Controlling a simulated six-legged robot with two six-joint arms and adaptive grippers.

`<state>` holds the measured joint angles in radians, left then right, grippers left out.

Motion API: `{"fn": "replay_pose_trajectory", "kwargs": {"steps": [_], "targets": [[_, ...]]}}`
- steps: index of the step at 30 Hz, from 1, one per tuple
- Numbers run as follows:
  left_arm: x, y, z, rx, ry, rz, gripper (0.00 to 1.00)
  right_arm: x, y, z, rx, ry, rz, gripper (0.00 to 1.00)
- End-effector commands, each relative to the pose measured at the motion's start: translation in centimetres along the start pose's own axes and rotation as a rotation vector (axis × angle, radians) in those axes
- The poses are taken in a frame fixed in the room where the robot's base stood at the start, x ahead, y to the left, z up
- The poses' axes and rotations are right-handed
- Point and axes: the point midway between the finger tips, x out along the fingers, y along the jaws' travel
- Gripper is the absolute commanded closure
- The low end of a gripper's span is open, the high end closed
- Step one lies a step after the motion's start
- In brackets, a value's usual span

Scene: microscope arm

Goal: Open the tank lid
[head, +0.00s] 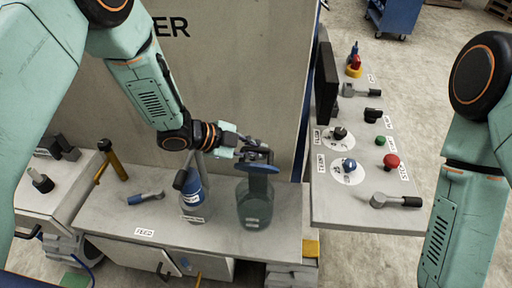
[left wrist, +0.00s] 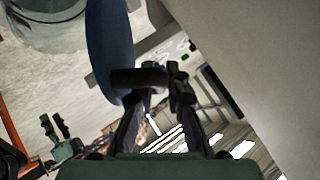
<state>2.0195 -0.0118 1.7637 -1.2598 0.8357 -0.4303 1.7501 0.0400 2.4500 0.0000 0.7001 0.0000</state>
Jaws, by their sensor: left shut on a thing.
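In the left wrist view the fingers (left wrist: 160,80) meet at the handle (left wrist: 138,77), which sticks out from the blue lid (left wrist: 108,42). The tank (left wrist: 50,30) shows there at top left.
A control panel (head: 340,212) with knobs and a red button (head: 391,162) is at right. A tall grey wall (head: 235,60) rises behind.

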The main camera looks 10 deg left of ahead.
Motion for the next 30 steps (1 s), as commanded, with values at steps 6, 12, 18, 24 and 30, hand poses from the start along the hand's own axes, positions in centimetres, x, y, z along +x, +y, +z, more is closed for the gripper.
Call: {"fn": "replay_pose_trajectory", "kwargs": {"steps": [6,12,18,24,30], "targets": [[0.2,-1.1,0.3,0.003,0.0,-0.005,1.0,-0.2,0.0,0.0,0.0,0.0,0.0,0.6],[1.0,-2.5,1.1,0.003,-0.001,-0.005,1.0,0.0,0.0,0.0,0.0,0.0,0.0,0.6],[1.8,-3.5,1.8,0.003,0.0,-0.006,1.0,0.3,0.0,0.0,0.0,0.0,0.0,0.6],[2.3,-4.2,2.3,0.003,0.001,-0.008,1.0,0.6,0.0,0.0,0.0,0.0,0.0,0.6],[2.5,-4.5,2.6,0.0,0.0,-0.009,1.0,0.7,0.0,0.0,0.0,0.0,0.0,0.6]]}}
